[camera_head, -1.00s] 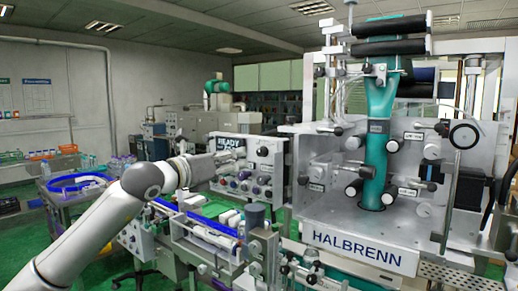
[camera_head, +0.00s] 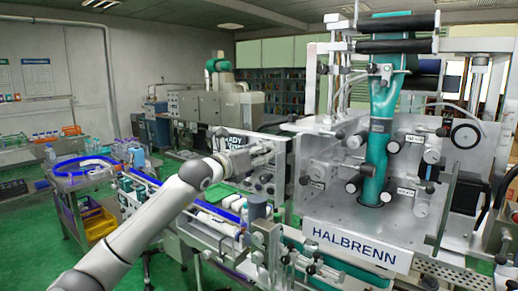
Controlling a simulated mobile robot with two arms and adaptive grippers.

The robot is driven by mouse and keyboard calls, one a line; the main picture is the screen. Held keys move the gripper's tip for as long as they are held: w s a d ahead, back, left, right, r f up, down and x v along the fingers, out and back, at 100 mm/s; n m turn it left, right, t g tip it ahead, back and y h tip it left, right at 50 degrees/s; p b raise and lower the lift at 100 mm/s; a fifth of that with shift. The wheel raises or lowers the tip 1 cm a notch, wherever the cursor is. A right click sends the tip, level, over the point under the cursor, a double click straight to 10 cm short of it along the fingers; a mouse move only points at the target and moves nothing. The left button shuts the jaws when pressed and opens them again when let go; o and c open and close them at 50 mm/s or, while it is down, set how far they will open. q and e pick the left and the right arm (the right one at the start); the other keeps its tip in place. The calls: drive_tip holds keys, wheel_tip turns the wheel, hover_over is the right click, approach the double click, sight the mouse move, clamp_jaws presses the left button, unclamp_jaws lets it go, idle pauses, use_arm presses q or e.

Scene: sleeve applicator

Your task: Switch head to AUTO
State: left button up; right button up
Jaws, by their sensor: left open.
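The grey control panel (camera_head: 277,186) with a display and several knobs stands left of the HALBRENN machine (camera_head: 352,243). My left arm comes in from the lower left, and my left gripper (camera_head: 268,149) is open in front of the panel's upper part. It covers part of the display and some of the knobs. The display (camera_head: 235,141) shows only the end of a word. Dark knobs (camera_head: 267,178) show below the gripper. I cannot tell which knob is the head selector or how it is set, nor whether the fingers touch one. My right gripper is out of view.
A green sleeve web (camera_head: 377,150) runs down through the machine, among black rollers and knobs. A bottle table with a blue rim (camera_head: 68,181) stands at the left. Green floor is open at the lower left.

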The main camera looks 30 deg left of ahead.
use_arm(q)
drive_tip(key=shift+c, duration=0.4)
clamp_jaws()
drive_tip(key=shift+f+m+b, duration=0.15)
drive_tip(key=shift+m+b, duration=0.65)
drive_tip(key=shift+b, duration=0.4)
drive_tip(key=shift+m+b, duration=1.05)
drive_tip(key=shift+m, duration=0.15)
drive_tip(key=shift+m+b, duration=0.65)
drive_tip(key=shift+m, duration=0.55)
drive_tip(key=shift+r+m+b, duration=0.2)
drive_tip(key=shift+m+b, duration=0.25)
drive_tip(key=shift+m, duration=0.75)
drive_tip(key=shift+o, duration=0.4)
unclamp_jaws()
drive_tip(key=shift+d, duration=0.1)
